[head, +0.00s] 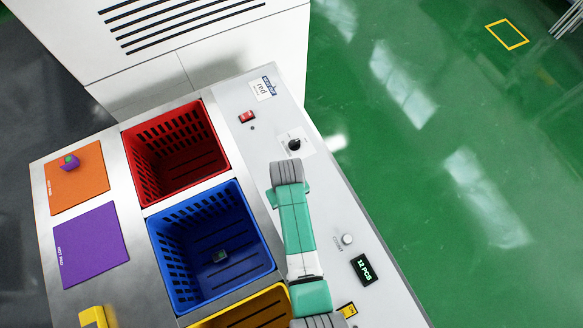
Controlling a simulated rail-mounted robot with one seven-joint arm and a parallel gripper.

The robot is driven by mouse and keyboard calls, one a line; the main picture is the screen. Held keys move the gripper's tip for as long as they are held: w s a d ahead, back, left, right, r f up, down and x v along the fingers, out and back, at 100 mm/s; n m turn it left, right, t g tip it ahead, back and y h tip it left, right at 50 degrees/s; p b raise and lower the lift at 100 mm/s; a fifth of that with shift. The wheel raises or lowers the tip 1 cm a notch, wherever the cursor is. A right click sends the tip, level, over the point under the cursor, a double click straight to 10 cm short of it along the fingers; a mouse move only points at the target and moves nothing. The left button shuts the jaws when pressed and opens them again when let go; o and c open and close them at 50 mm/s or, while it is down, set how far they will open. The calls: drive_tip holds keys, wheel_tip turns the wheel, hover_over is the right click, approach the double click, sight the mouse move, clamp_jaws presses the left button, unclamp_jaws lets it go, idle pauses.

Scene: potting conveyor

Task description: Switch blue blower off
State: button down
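A side panel (325,205) runs along the right of the bins. At its upper end, beside a label reading "red" (263,88), sits a red switch (247,117). A black knob (294,145) is lower down, just above my arm. No control or label marked blue shows; my teal and white arm covers part of the panel beside the blue bin (164,258). The blue bin holds a small dark item (219,256). My gripper's fingers do not show in the head view.
A red bin (196,110) and a yellow bin (262,310) flank the blue one. Orange (83,190) and purple (92,245) pads lie left; a small purple and green item (71,162) rests on the orange one. A round button (347,239) and a "12 PCS" display (367,268) are lower right.

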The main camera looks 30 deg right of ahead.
drive_tip(key=shift+f+b, duration=0.4)
drive_tip(key=shift+f, duration=0.15)
wheel_tip(320, 180, up, 7)
drive_tip(key=p, duration=0.7)
drive_tip(key=shift+r, duration=0.15)
idle(0.4)
